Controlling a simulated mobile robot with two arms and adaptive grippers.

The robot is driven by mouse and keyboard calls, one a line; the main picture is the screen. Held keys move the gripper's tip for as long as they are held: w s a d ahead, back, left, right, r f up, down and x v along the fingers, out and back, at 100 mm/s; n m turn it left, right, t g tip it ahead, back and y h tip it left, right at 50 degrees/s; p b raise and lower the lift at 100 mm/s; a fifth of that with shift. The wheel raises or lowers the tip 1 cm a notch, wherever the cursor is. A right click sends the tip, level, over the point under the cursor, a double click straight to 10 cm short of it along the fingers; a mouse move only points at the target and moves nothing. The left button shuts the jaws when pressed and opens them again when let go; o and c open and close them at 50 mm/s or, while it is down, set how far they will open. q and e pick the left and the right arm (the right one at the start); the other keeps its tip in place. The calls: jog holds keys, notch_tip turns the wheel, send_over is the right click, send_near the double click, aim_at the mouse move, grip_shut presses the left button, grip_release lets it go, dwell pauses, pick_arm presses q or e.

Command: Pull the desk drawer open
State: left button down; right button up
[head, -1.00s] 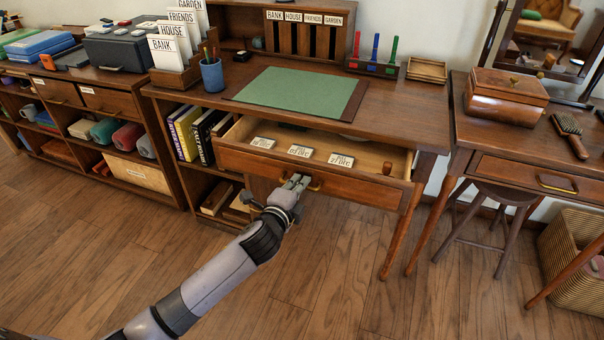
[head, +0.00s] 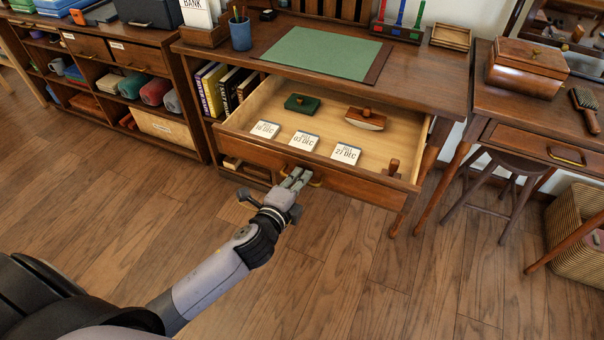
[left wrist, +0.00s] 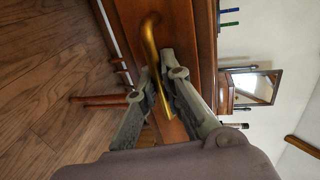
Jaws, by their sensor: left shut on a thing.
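The desk drawer (head: 240,150) is pulled well out from under the wooden desk (head: 420,95). Inside it lie three date cards (head: 304,141), a dark green item (head: 301,104) and a wooden rocker-shaped item (head: 366,118). My left gripper (head: 297,180) is at the drawer front, shut on the brass drawer handle (head: 316,182). In the left wrist view the handle (left wrist: 151,45) passes between the two fingers of the left gripper (left wrist: 160,85). My right gripper is not in view.
A side table (head: 530,125) with a wooden box (head: 526,68) and a brush stands at the right, with a stool (head: 492,195) under it. A low shelf unit (head: 180,110) stands at the left. The floor before the drawer is clear.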

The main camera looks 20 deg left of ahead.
pick_arm(q)
jog(key=c, duration=1.7)
grip_release()
jog(key=v, duration=1.2)
